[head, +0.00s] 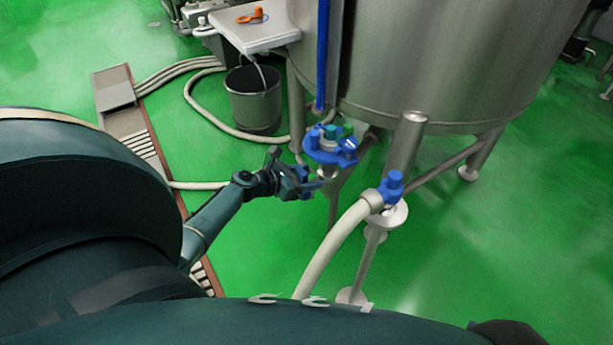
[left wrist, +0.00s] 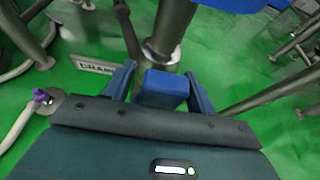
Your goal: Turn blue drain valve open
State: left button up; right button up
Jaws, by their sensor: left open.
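My left gripper (head: 308,183) reaches in from the left, beside the steel tank's lower pipework. In the left wrist view its two fingers (left wrist: 160,92) are open, one on each side of a blue block (left wrist: 165,88). This looks like the drain valve's handle, near a sign reading "DRAIN" (left wrist: 95,65). A gap shows beside the block, and I cannot tell whether either finger touches it. In the head view the gripper mostly hides this handle. My right gripper is not in view.
A blue disc (head: 333,145) with several knobs sits just above the gripper. Another blue valve (head: 392,185) with a pale hose (head: 330,245) stands to the right. The steel tank (head: 450,60) fills the back. A bucket (head: 254,98) stands behind.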

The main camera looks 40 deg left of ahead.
pick_arm(q)
jog(key=p+v, duration=0.4)
jog(key=v, duration=0.9)
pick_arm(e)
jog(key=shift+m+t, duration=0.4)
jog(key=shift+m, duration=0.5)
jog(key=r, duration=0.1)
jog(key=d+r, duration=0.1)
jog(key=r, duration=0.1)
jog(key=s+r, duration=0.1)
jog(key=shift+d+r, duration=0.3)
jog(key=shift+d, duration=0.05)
pick_arm(q)
jog(key=shift+r, duration=0.1)
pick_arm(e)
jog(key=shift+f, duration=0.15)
